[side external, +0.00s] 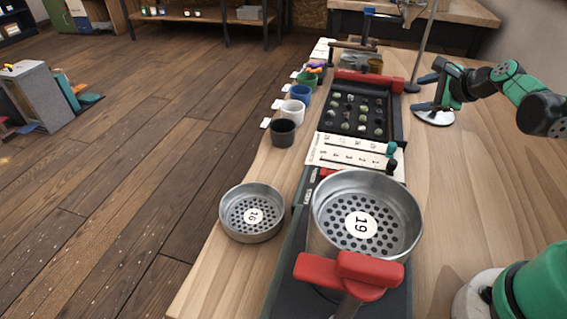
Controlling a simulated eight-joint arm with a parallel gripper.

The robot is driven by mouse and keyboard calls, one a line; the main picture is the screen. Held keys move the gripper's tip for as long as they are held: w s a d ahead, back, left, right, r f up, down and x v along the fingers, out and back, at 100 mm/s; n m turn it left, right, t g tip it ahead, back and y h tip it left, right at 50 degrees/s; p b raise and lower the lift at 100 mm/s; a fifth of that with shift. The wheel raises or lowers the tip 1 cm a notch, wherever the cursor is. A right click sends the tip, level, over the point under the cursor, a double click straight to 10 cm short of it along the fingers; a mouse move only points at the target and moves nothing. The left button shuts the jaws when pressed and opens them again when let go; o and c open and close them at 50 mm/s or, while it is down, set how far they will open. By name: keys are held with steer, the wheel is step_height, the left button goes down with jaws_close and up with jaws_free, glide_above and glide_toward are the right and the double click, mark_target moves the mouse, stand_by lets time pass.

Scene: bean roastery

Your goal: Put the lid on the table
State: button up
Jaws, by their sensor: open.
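I cannot make out for certain which thing is the lid. A shiny, flat round piece (434,119) lies on the wooden table (455,190) at the right of the black tray, and may be it. My gripper (421,92), green and dark, is open and reaches in from the right, just above that round piece in the picture. Its two dark fingers point left and hold nothing. I cannot tell if they touch anything.
A metal sieve marked 19 (398,226) stands at the front behind a red clamp (348,275). A sieve marked 16 (233,231) is at its left. Several cups line the left edge, beside a black tray of beans (388,105). A pole (424,50) rises behind my gripper.

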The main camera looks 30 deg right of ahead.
steer(key=s+a+r+n+g, duration=0.1)
steer(key=s+a+n, duration=0.2)
steer(key=a+n, duration=0.2)
steer(key=s+a+r+n+g+y, duration=0.1)
steer(key=s+a+n, duration=0.1)
steer(key=a+n, duration=0.4)
steer(key=s+a+n+g, duration=0.1)
steer(key=s+a+n, duration=0.2)
steer(key=n, duration=0.9)
steer(key=a, duration=0.3)
steer(key=shift+s+r+g, duration=0.3)
steer(key=shift+r, duration=0.1)
steer(key=shift+o, duration=0.4)
steer(key=n, duration=0.1)
steer(key=s+n, duration=0.1)
steer(key=shift+a+n, duration=0.2)
steer(key=shift+n, duration=0.1)
